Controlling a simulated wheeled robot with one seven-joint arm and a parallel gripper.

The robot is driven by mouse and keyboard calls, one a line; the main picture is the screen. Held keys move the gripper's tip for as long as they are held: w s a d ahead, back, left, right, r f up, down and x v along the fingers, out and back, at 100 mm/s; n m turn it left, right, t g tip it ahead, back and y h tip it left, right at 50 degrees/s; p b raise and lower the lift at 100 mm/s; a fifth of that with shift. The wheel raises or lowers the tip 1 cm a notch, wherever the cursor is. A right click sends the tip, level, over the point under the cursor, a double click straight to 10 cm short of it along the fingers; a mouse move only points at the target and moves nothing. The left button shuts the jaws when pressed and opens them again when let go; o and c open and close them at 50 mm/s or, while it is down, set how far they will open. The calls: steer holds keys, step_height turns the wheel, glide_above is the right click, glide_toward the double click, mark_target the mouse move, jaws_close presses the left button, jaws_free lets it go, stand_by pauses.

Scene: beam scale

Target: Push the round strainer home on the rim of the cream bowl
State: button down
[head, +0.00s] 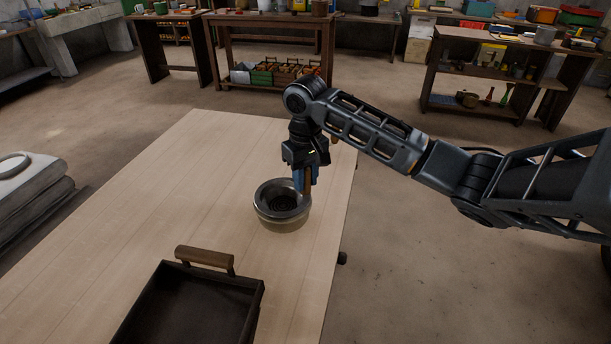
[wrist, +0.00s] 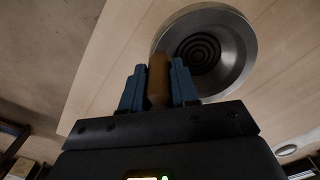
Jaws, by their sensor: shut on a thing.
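The cream bowl (head: 285,226) stands on the wooden table near its right edge. The round strainer (head: 267,197), grey metal with dark concentric rings inside, sits at the bowl's top; it also shows in the wrist view (wrist: 238,50). I cannot tell whether it sits fully down on the rim. My gripper (head: 306,178) points down at the strainer's right far side. Its blue fingers are shut on a brown wooden handle (wrist: 158,82), whose end is at the strainer's edge in the wrist view. I cannot tell whether the handle is joined to the strainer. The bowl is mostly hidden from the wrist.
A dark tray (head: 190,300) with a wooden handle (head: 205,259) stands at the table's near side. The table (head: 180,190) is clear to the left of the bowl. Grey stacked sacks (head: 30,190) lie beyond the table's left edge. Shelved benches (head: 270,35) stand far back.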

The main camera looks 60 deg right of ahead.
steer(key=shift+f, duration=0.55)
steer(key=c, duration=0.8)
jaws_free()
steer(key=shift+r, duration=0.1)
steer(key=shift+r+b, duration=0.3)
steer(key=shift+r, duration=3.55)
